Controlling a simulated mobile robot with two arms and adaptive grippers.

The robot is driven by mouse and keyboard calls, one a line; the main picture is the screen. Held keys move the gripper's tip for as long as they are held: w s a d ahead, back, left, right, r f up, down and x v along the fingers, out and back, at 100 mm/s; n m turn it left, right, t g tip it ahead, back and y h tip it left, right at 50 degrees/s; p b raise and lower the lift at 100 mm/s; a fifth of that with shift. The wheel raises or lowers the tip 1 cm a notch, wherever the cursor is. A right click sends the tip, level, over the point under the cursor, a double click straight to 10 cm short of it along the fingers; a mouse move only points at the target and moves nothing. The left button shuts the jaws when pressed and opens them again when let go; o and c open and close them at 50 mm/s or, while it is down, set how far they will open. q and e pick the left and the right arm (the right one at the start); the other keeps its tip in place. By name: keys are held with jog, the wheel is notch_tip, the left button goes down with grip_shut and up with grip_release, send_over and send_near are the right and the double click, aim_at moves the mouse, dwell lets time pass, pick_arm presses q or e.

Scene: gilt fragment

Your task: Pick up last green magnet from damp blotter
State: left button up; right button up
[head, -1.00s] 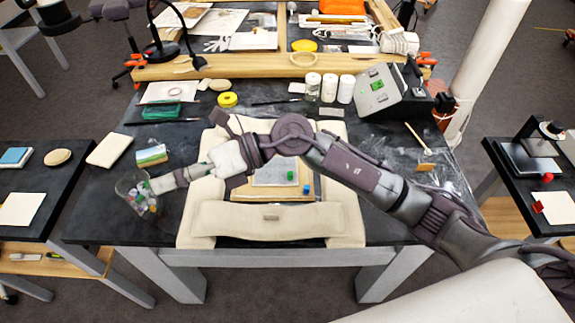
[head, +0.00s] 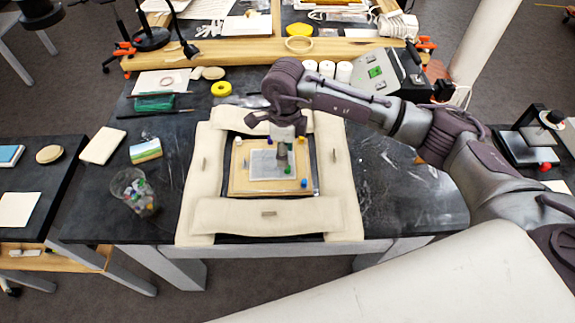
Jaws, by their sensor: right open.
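The damp blotter (head: 263,166) is a pale grey sheet on a wooden board (head: 243,178), framed by cream padded bolsters. My right gripper (head: 283,158) points down over the blotter, coming from above, with its jaws open. A small green magnet (head: 287,170) shows just at the fingertips, partly hidden by them; I cannot tell whether they touch it. My left gripper is not in view.
A clear cup (head: 133,188) with several coloured magnets stands at the table's left. The cream bolsters (head: 270,215) surround the board. A grey device (head: 388,75) and white jars (head: 326,69) stand behind my right arm. The dark tabletop right of the bolsters is mostly clear.

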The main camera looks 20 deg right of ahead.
aim_at(288, 170)
jog(key=shift+f, duration=0.4)
jog(key=f+p, duration=0.1)
jog(key=f, duration=0.2)
jog(key=f+p, duration=0.1)
jog(key=shift+d+f+p, duration=0.3)
jog(key=shift+f+p, duration=0.05)
jog(key=shift+f, duration=0.4)
jog(key=shift+c, duration=0.4)
jog(key=c, duration=0.7)
